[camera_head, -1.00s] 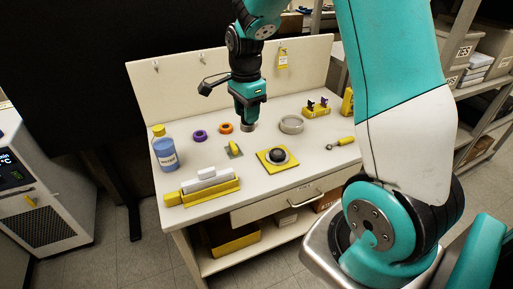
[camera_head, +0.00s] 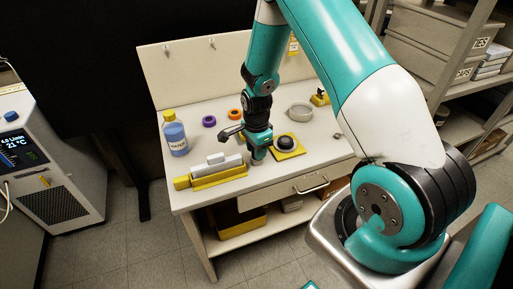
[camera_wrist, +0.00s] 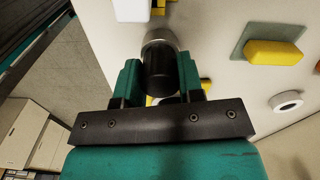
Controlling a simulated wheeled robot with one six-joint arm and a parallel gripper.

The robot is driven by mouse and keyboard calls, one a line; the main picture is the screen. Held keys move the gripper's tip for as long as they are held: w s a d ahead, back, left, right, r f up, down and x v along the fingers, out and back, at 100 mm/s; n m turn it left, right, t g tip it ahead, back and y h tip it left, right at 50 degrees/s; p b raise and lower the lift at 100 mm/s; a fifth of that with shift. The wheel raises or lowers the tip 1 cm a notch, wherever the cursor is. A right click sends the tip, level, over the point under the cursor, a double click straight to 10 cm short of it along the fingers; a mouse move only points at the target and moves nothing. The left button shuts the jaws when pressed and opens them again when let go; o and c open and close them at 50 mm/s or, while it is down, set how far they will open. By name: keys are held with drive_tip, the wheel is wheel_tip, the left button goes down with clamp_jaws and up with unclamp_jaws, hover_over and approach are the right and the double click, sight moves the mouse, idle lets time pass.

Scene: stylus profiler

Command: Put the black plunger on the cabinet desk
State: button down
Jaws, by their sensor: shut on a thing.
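The black plunger (camera_wrist: 159,72) is a dark cylinder with a silver ring at its far end. It sits between the two fingers of my gripper (camera_wrist: 158,64) in the wrist view, and the fingers are shut on it. In the head view my gripper (camera_head: 258,156) is low over the front of the cabinet desk (camera_head: 318,137), between a yellow-and-white holder and a black dome on a yellow pad. The plunger is mostly hidden there by the gripper. I cannot tell whether its end touches the desk top.
A yellow holder with a white block (camera_head: 218,172) stands left of my gripper. The black dome on its yellow pad (camera_head: 286,143) is close on the right.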

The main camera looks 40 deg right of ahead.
drive_tip(key=shift+f, duration=0.2)
drive_tip(key=c, duration=0.8)
unclamp_jaws()
drive_tip(key=shift+r, duration=0.1)
drive_tip(key=shift+o, duration=0.2)
drive_tip(key=s+a+r+n+b, duration=0.1)
drive_tip(key=a+r+n, duration=0.15)
drive_tip(key=r, duration=0.55)
drive_tip(key=s+a+r+n+b, duration=0.1)
drive_tip(key=a+r+n, duration=0.15)
drive_tip(key=r, duration=0.65)
drive_tip(key=s+a+r+n+y, duration=0.2)
drive_tip(key=s+a+r+n, duration=0.3)
drive_tip(key=s+a+n, duration=0.3)
drive_tip(key=s+a+r+n+y, duration=0.2)
drive_tip(key=s+a+r+n, duration=0.4)
drive_tip(key=s+a+n, duration=0.3)
drive_tip(key=s+n, duration=0.3)
drive_tip(key=n, duration=0.1)
drive_tip(key=shift+s+r, duration=0.2)
drive_tip(key=shift+s, duration=0.05)
